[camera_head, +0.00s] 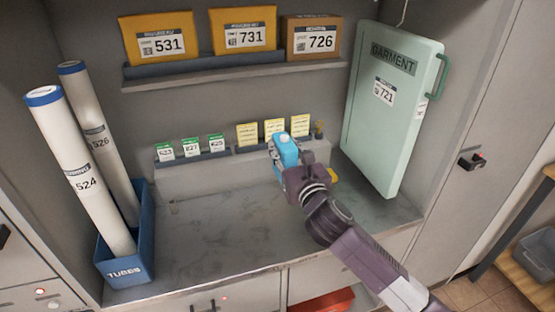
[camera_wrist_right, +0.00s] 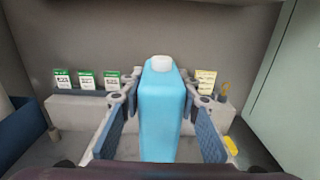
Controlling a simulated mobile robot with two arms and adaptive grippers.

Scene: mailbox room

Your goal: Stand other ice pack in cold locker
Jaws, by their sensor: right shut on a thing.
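My right gripper (camera_head: 283,160) is shut on a light blue ice pack (camera_head: 286,149) with a white cap, over the counter in front of the low card ledge. In the right wrist view the ice pack (camera_wrist_right: 163,112) stands upright between the two fingers (camera_wrist_right: 163,125), cap at the top, and hides part of the ledge and cards behind it. My left gripper is not in view. I cannot make out a cold locker or a second ice pack in either view.
The grey counter (camera_head: 230,225) is mostly clear. A blue tubes bin (camera_head: 128,262) with two white tubes stands left. A pale green garment case (camera_head: 393,110) stands right. Parcels sit on the upper shelf (camera_head: 225,72). A small yellow thing (camera_wrist_right: 230,145) lies beside the right finger.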

